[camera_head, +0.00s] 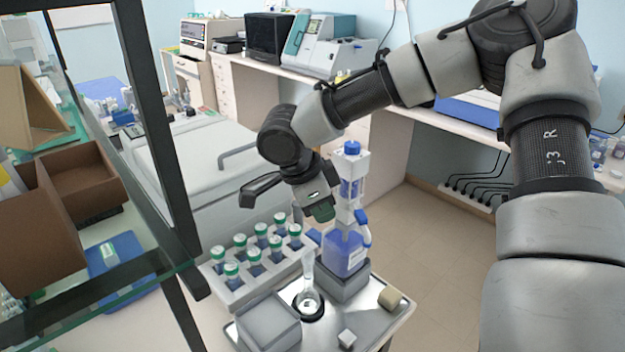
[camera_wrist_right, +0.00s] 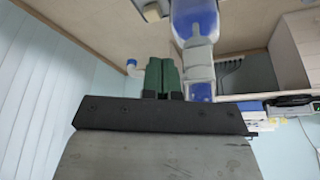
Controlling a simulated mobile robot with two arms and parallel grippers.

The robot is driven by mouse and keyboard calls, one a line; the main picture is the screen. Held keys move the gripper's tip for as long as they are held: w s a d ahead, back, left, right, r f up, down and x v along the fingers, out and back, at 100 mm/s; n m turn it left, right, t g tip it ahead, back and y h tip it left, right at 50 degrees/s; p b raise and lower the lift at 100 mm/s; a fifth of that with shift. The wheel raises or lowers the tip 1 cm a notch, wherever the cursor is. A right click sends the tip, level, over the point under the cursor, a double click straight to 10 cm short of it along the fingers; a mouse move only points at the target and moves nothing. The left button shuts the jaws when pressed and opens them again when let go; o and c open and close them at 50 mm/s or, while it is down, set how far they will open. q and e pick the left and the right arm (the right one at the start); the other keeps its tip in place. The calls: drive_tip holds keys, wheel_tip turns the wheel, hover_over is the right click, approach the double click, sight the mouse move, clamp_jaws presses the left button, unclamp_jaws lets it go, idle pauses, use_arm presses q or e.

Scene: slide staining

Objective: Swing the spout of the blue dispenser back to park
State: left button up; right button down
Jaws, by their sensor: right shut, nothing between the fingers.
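The blue dispenser (camera_head: 344,256) stands upright on a grey block, with a clear, blue-filled bottle, a white column and a blue cap. A blue fitting (camera_head: 363,218) shows on its right side in the head view. In the wrist view the dispenser (camera_wrist_right: 195,22) appears upside down, and a thin white spout with a blue tip (camera_wrist_right: 131,65) shows left of my fingers. My right gripper (camera_head: 323,212) is shut and empty beside the dispenser's column. Its green fingers (camera_wrist_right: 163,76) lie between the spout's tip and the column; contact cannot be told. My left gripper is out of view.
A flask (camera_head: 308,297) stands in front of the dispenser on the metal tray (camera_head: 376,327). A rack (camera_head: 240,292) of several green-capped tubes is at the left. A grey box (camera_head: 268,322) and a beige block (camera_head: 390,299) are nearby. A glass-shelved frame stands far left.

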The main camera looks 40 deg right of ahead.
sight(359, 221)
drive_tip(key=d, duration=0.1)
drive_tip(key=s+d+p, duration=0.2)
drive_tip(key=d, duration=0.1)
drive_tip(key=shift+f, duration=0.15)
drive_tip(key=shift+w+a, duration=0.1)
drive_tip(key=shift+s+d+n+t, duration=0.25)
drive_tip(key=shift+s+n+t, duration=0.05)
drive_tip(key=shift+n, duration=0.4)
